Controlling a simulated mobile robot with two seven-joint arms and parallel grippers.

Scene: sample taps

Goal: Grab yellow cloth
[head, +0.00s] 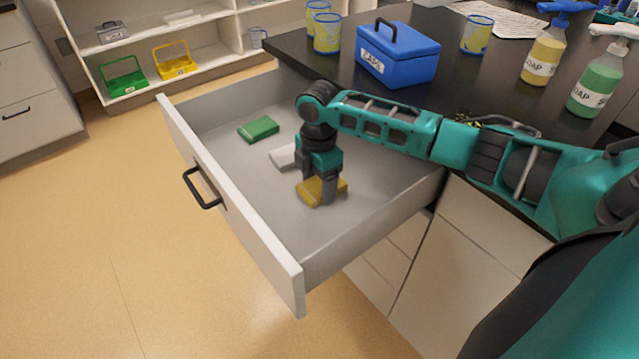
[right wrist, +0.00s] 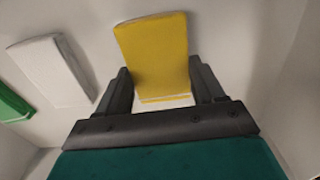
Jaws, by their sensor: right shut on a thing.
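The yellow cloth (head: 312,191) is a folded flat block in the open drawer, nearest the drawer's front right part. My right gripper (head: 321,193) reaches down into the drawer and is shut on the yellow cloth. In the right wrist view the cloth (right wrist: 155,50) sits between the two dark fingers (right wrist: 160,90), which press on its sides. I cannot tell whether the cloth is lifted off the drawer floor. My left gripper is not in view.
The open drawer (head: 240,227) also holds a white cloth (head: 283,156) and a green cloth (head: 259,129). The dark counter above carries a blue box (head: 397,55), yellow-blue cups and soap bottles (head: 543,55). A shelf (head: 215,62) stands behind. The floor at left is clear.

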